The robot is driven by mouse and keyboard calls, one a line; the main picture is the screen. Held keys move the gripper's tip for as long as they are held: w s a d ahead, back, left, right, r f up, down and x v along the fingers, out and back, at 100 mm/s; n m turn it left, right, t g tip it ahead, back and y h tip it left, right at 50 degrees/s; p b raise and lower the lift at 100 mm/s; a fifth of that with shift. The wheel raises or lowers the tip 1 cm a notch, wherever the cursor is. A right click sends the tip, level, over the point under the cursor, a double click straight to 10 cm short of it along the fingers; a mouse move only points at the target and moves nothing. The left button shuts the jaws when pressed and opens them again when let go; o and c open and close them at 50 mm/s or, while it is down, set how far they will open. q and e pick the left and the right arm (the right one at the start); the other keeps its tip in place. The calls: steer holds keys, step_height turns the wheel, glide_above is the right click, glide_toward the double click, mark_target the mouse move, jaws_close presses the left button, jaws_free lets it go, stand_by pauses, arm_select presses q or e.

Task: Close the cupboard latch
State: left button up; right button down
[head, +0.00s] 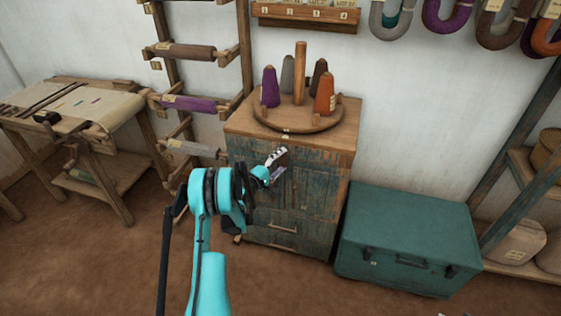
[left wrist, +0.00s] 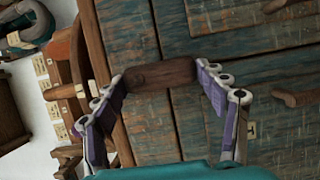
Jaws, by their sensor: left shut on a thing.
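The wooden cupboard (head: 318,190) has worn blue-green doors and stands against the wall. My left gripper (head: 277,162) is at the upper part of its front, and the arm hides some of the doors. In the left wrist view my left gripper (left wrist: 160,80) has one finger at each end of a short brown wooden latch (left wrist: 160,74). It is shut on this latch, which lies across the door front. The latch is hidden or too small to make out in the head view. The doors look closed.
A round wooden stand (head: 298,119) with several yarn cones sits on the cupboard top. A green trunk (head: 405,235) stands close on the right. A rack with rolls and a work table (head: 90,105) are at the left. Wooden door pulls (left wrist: 296,98) stick out near the gripper.

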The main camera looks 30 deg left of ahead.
stand_by(0.5)
arm_select(q)
steer(key=o, duration=1.2)
steer(key=shift+c, duration=0.2)
steer(key=s+a, duration=0.1)
steer(key=s, duration=0.6)
steer(key=shift+s, duration=0.2)
